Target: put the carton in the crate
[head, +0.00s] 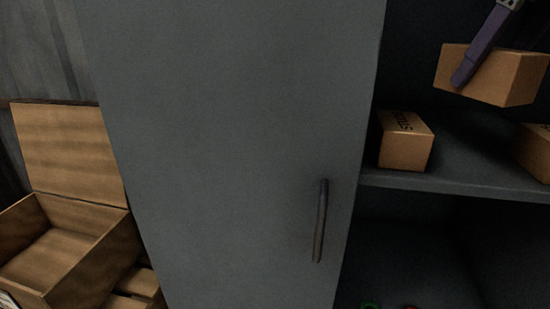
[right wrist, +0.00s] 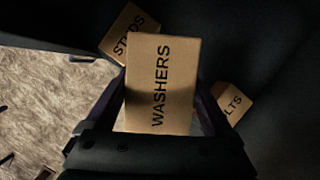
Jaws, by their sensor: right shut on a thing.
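My right gripper (head: 466,78) is shut on a brown cardboard carton (head: 508,76) and holds it above the cabinet shelf at the upper right of the head view. In the right wrist view this carton (right wrist: 165,70) reads WASHERS and sits between the two fingers of my right gripper (right wrist: 163,98). An open wooden crate (head: 88,262) stands at the lower left of the head view with its lid (head: 70,150) raised; the part of its inside that shows is empty. My left gripper is not in view.
A STUDS carton (head: 404,152) stands on the shelf (head: 450,183) near its left end. Another carton (head: 537,152), marked LTS in the right wrist view (right wrist: 232,101), is at the right. A grey cabinet door (head: 230,130) with a handle (head: 320,220) stands between shelf and crate.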

